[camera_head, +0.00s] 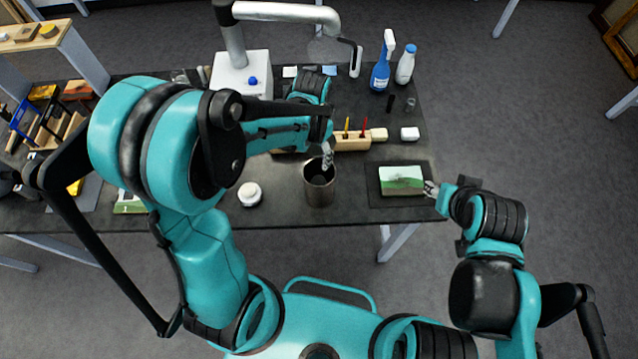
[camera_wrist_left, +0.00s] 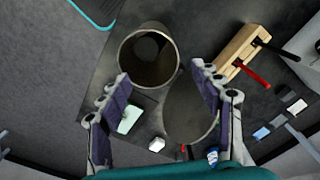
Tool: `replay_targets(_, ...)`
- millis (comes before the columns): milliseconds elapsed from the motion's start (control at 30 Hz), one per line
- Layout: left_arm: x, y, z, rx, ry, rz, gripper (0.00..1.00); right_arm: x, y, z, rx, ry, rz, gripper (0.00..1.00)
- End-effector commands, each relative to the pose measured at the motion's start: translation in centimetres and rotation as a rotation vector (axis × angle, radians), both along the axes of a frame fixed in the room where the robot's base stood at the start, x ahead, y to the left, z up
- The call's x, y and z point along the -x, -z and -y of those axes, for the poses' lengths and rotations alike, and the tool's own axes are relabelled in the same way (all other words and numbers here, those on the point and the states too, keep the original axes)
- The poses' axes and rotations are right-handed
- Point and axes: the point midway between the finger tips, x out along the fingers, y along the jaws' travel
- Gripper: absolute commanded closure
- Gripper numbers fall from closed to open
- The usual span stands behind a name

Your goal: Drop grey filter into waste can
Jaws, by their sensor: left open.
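The waste can (camera_head: 319,187) is a brown-grey metal cylinder standing upright near the table's front edge. Its open mouth also shows in the left wrist view (camera_wrist_left: 130,66). My left gripper (camera_head: 327,158) is just above and behind the can's rim. In the left wrist view its two fingers (camera_wrist_left: 165,84) are spread apart. A dark grey oval shape (camera_wrist_left: 188,112) shows between and behind the fingers, beside the can; I cannot tell whether it is the grey filter. A paler round patch shows inside the can, also unclear. My right gripper (camera_head: 430,188) is beside the green-and-white picture block.
The picture block (camera_head: 402,175) lies on a dark mat (camera_head: 378,200) at right. A wooden block with pens (camera_head: 353,143) stands behind the can. A white-lidded jar (camera_head: 250,194) is left of it. A spray bottle (camera_head: 380,75) and white bottle (camera_head: 405,66) stand at the back right.

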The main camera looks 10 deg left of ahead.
Motion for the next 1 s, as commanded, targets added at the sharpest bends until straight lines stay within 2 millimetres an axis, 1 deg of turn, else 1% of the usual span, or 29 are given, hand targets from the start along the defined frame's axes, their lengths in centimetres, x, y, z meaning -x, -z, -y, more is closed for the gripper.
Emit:
replay_targets(33, 0.1, -1.1, 0.0, 0.000, 0.000, 0.000, 0.35, 0.0, 0.0, 0.0, 0.000, 0.000, 0.000, 0.60)
replay_targets(200, 0.1, -4.9, 0.0, 0.000, 0.000, 0.000, 0.35, 0.0, 0.0, 0.0, 0.000, 0.000, 0.000, 0.60)
replay_targets(300, 0.1, -6.9, 0.0, 0.000, 0.000, 0.000, 0.35, 0.0, 0.0, 0.0, 0.000, 0.000, 0.000, 0.60)
replay_targets(433, 0.1, -8.8, 0.0, 0.000, 0.000, 0.000, 0.35, 0.0, 0.0, 0.0, 0.000, 0.000, 0.000, 0.60)
replay_targets(600, 0.1, -10.0, 0.0, 0.000, 0.000, 0.000, 0.35, 0.0, 0.0, 0.0, 0.000, 0.000, 0.000, 0.60)
replay_targets(1000, 0.1, -10.1, 0.0, 0.000, 0.000, 0.000, 0.35, 0.0, 0.0, 0.0, 0.000, 0.000, 0.000, 0.60)
